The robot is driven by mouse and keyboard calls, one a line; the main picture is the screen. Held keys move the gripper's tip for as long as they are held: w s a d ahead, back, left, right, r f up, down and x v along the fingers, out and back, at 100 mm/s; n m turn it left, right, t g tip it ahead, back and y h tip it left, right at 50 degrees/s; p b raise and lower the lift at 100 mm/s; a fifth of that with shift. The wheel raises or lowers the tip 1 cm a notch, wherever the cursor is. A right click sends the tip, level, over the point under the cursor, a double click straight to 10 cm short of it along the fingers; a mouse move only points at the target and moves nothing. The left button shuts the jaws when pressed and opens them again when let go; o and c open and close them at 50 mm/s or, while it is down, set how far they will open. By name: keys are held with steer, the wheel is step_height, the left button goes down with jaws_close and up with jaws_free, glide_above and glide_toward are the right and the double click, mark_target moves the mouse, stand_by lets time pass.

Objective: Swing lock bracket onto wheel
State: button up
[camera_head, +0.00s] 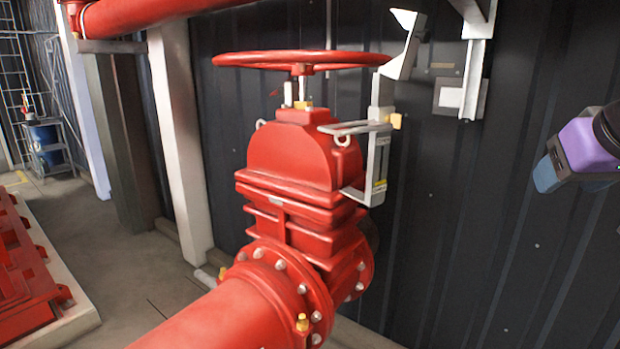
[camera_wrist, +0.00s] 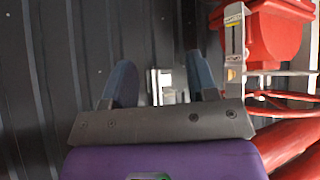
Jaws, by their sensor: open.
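The red handwheel (camera_head: 300,60) sits level on top of a red gate valve (camera_head: 300,160). A grey metal lock bracket (camera_head: 380,150) is mounted at the valve's right side. Its white-grey upper arm (camera_head: 405,45) tilts up and outward, just off the wheel's right rim. My gripper (camera_head: 545,176) is at the right, in front of the wall, well apart from the bracket. In the wrist view my gripper (camera_wrist: 160,72) shows two spread blue fingers with nothing between them. There the bracket (camera_wrist: 235,45) is right of the fingers, beside the red valve (camera_wrist: 275,35).
A dark corrugated wall (camera_head: 540,80) stands close behind the valve. A grey post with a small plate (camera_head: 475,75) is fixed on it right of the bracket. A red pipe (camera_head: 225,315) runs to the front. The space between bracket and gripper looks free.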

steer(key=s+a+f+g, duration=0.1)
steer(key=s+f, duration=0.1)
steer(key=s+a+f+g+y, duration=0.1)
steer(key=s+f, duration=0.1)
steer(key=s, duration=0.1)
steer(key=s+a+f+n+g, duration=0.1)
steer(key=s+f, duration=0.1)
steer(key=shift+s+a+y, duration=0.15)
steer(key=shift+s+y, duration=0.2)
steer(key=shift+y, duration=0.05)
steer(key=c, duration=0.5)
steer(key=shift+f, duration=0.1)
steer(key=c, duration=0.3)
jaws_close()
steer(key=w+d+r+n+t+h, duration=0.2)
steer(key=w+d+r+t, duration=0.3)
steer(key=w, duration=0.4)
steer(key=n+t+y, duration=0.7)
steer(key=n+y, duration=0.7)
steer(key=n, duration=0.9)
glide_toward(423, 15)
steer(key=shift+g, duration=0.3)
steer(key=x, duration=0.7)
steer(key=shift+w+a+r, duration=0.1)
steer(key=shift+w+r, duration=0.1)
steer(key=shift+w, duration=0.05)
